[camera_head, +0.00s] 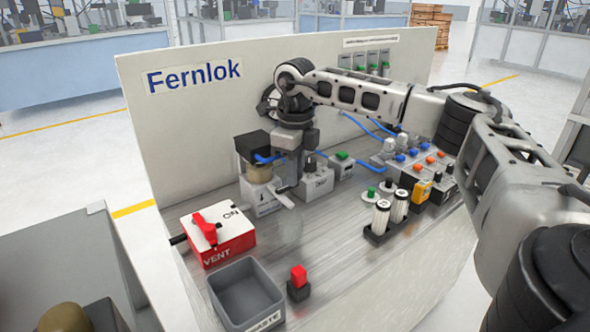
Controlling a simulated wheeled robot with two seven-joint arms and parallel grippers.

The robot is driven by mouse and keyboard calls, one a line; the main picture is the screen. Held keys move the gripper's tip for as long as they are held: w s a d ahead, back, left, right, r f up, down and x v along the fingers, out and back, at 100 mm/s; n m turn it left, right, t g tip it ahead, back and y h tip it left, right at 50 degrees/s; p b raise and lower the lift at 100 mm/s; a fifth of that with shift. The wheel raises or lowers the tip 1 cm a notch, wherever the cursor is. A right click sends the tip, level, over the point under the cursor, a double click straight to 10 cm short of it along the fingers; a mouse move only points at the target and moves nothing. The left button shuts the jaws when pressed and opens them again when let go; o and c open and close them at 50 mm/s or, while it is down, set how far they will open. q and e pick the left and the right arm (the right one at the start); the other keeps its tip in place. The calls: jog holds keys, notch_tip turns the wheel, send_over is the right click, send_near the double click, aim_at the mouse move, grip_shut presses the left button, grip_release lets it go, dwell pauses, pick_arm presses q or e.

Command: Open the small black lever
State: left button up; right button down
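My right gripper (288,187) points down at the back of the bench, beside a white-based unit (262,203) with a black top and an amber bowl. Its fingers are small and partly merge with the fixtures behind, so I cannot tell their opening or any contact. Just right of it stands a small grey-white block (318,184) with a short black upright part (310,166) on top. This may be the small black lever, but it is too small to be sure. My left gripper is not in view.
A red-and-white VENT box (217,240) with a red handle, a grey waste bin (246,293) and a red button (298,284) are in front. Several knobs and connectors (410,165) crowd the right. The Fernlok panel (200,130) stands behind. The bench's front right is clear.

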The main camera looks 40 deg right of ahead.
aim_at(292, 202)
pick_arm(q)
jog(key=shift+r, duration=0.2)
pick_arm(e)
jog(key=shift+s, duration=0.1)
jog(key=shift+s+r+m+p, duration=0.15)
jog(key=shift+m+p, duration=0.1)
jog(key=shift+m, duration=0.25)
jog(key=shift+s+f+m+p, duration=0.1)
jog(key=shift+m+p, duration=0.15)
jog(key=shift+m, duration=0.25)
pick_arm(q)
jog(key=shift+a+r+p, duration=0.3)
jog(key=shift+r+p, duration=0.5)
jog(key=shift+p, duration=0.75)
pick_arm(e)
jog(key=shift+s+a+m, duration=0.45)
jog(key=shift+a+m, duration=0.2)
jog(key=shift+m, duration=1.7)
jog(key=shift+s+a+m, duration=0.45)
jog(key=shift+a+m, duration=0.15)
jog(key=shift+m, duration=1.7)
jog(key=shift+s+a+m, duration=0.45)
jog(key=shift+a+m, duration=0.2)
jog(key=shift+m, duration=1.7)
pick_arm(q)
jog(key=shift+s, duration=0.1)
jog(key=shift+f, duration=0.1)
pick_arm(e)
jog(key=c, duration=1.4)
grip_release()
